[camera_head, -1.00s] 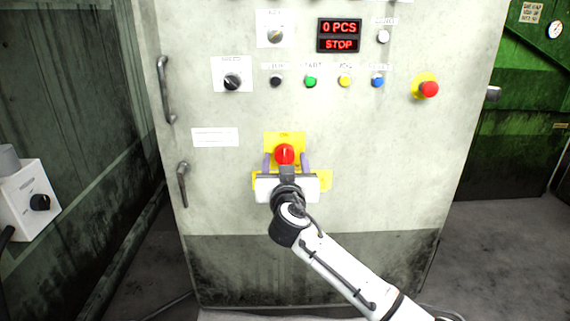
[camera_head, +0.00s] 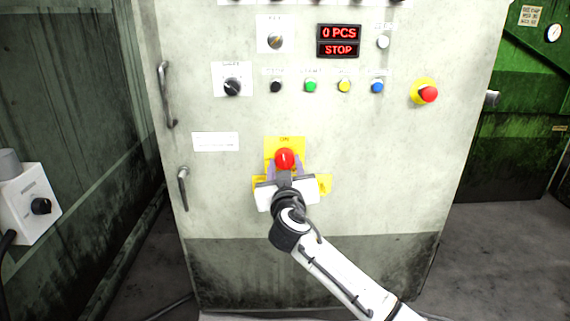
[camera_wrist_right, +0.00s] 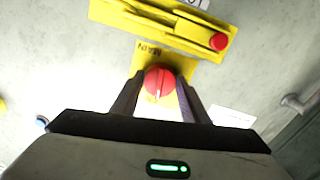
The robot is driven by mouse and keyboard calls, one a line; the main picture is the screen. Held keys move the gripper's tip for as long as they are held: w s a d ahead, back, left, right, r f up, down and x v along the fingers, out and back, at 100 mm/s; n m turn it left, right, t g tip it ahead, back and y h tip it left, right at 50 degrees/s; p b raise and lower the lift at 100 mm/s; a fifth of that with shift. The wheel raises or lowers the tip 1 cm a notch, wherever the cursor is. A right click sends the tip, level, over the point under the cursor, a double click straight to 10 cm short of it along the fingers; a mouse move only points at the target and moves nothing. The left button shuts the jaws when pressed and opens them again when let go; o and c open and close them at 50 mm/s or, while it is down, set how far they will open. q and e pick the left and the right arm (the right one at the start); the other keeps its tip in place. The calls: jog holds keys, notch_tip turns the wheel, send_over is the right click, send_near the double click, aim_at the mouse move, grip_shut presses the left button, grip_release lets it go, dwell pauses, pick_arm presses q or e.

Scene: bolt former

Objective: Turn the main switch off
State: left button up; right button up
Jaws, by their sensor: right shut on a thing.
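The gripper's body is tilted against the plate in the head view. My left gripper is not in view.
A red display (camera_head: 339,41) reads 0 PCS and STOP. A row of small buttons and a black knob (camera_head: 232,87) lie above the switch. A red emergency button (camera_head: 428,94) is at right. Handles (camera_head: 167,95) stick out at left.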

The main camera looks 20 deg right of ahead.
jog(key=n+p, duration=0.2)
jog(key=n, duration=0.2)
jog(key=shift+r+n, duration=0.15)
jog(key=shift+n, duration=0.15)
jog(key=n+p, duration=0.2)
jog(key=n, duration=0.2)
jog(key=shift+d+n, duration=0.1)
jog(key=shift+n, duration=0.2)
jog(key=n+p, duration=0.2)
jog(key=n, duration=0.1)
jog(key=shift+r, duration=0.1)
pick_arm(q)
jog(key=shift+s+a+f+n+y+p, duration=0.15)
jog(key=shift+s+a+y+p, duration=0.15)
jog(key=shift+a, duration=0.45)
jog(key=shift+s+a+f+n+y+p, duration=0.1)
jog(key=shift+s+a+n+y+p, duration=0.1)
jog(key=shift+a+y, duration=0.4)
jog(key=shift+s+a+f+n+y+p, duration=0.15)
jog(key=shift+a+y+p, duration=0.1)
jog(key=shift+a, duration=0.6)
pick_arm(e)
jog(key=shift+n, duration=1.8)
jog(key=o, duration=1)
jog(key=shift+o, duration=0.2)
